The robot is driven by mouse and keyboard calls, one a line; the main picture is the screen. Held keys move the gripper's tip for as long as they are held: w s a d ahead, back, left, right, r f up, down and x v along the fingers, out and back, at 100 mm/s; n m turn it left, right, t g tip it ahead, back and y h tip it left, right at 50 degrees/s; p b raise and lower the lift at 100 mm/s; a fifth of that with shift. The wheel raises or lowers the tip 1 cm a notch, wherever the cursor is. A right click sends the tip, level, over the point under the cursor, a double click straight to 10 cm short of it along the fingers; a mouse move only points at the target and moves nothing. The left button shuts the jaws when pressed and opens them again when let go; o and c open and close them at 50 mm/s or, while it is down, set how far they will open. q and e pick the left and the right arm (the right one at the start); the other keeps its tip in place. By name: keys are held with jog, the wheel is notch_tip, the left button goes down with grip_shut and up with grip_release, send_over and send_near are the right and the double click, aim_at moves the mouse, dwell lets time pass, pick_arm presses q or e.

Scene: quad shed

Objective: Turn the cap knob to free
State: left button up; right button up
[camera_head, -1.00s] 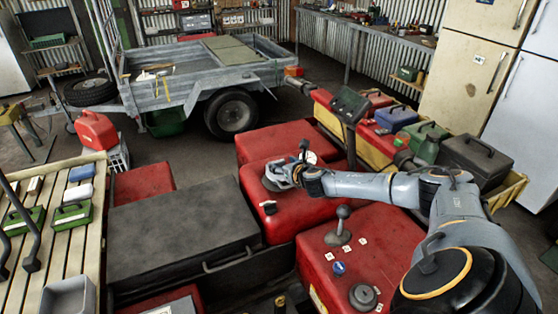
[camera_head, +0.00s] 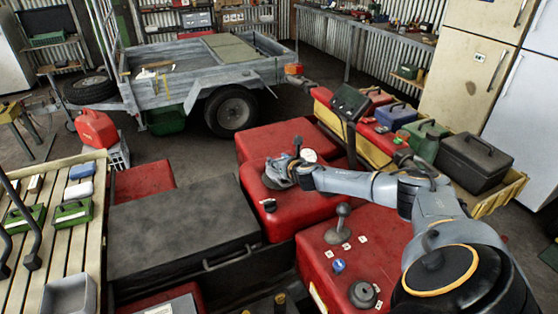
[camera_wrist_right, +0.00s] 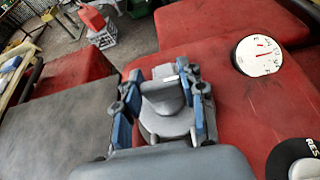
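The grey cap knob (camera_wrist_right: 163,105) shows in the right wrist view, a round cap with a raised grip on the red bodywork. My right gripper (camera_wrist_right: 164,85) has its two blue-padded fingers on either side of the raised grip. The fingers are very near it; I cannot tell whether both pads touch. In the head view my right gripper (camera_head: 279,174) is low over the red body (camera_head: 312,206), and its hand mostly hides the knob. My left gripper is not in view.
A white dial (camera_wrist_right: 258,55) and a dark round part with lettering (camera_wrist_right: 297,163) sit right of the gripper. A grey lever (camera_head: 340,224) and a dark cap (camera_head: 362,295) stand nearer on the red bodywork. A black box lid (camera_head: 180,228) lies to the left.

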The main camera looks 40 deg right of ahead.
jog(key=shift+c, duration=0.2)
jog(key=shift+d+f+n+y+b, duration=0.1)
jog(key=shift+f+n+y+b, duration=0.1)
jog(key=shift+n+y+b, duration=0.7)
jog(key=n+g+y+b, duration=0.1)
jog(key=n+y+b, duration=0.7)
jog(key=b, duration=1)
jog(key=shift+y, duration=0.7)
jog(key=shift+r+n+g+y+b, duration=0.15)
jog(key=shift+n+g+y+b, duration=0.2)
jog(key=shift+b, duration=0.55)
jog(key=o, duration=1.2)
jog(key=shift+s+d+r, duration=0.2)
jog(key=shift+s, duration=0.15)
jog(key=v, duration=0.6)
jog(key=shift+s, duration=0.15)
